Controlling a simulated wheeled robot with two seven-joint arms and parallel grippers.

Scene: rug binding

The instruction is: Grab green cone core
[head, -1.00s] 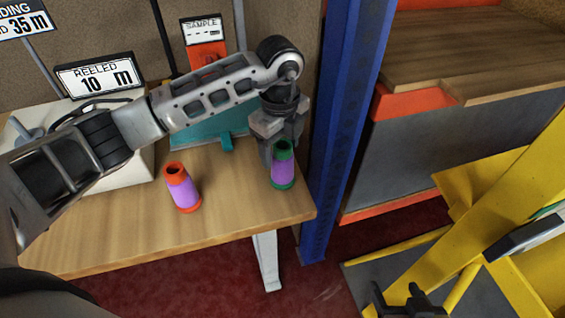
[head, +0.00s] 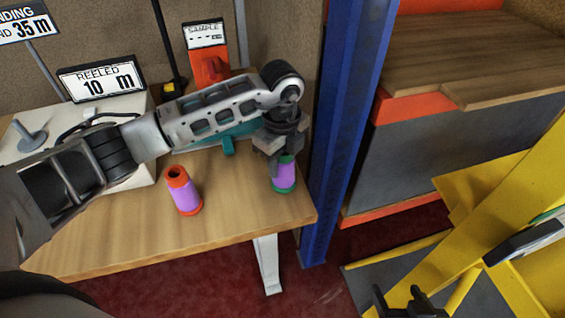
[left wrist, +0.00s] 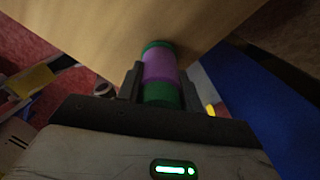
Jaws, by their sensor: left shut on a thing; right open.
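The green cone core (head: 284,187), wound with a purple band, stands upright on the wooden table near its right end. My left gripper (head: 280,157) is over it from above, shut on its upper part. In the left wrist view the green core (left wrist: 160,75) sits between the two fingers of my left gripper (left wrist: 160,88), with table wood beyond it. My right gripper (head: 410,306) is open and empty at the bottom edge of the head view, away from the table.
An orange cone core (head: 183,190) with a purple band stands to the left on the table (head: 130,240). A blue post (head: 350,110) rises close by the table's right end. A yellow frame (head: 490,210) stands at right. A teal object (head: 228,143) lies behind the arm.

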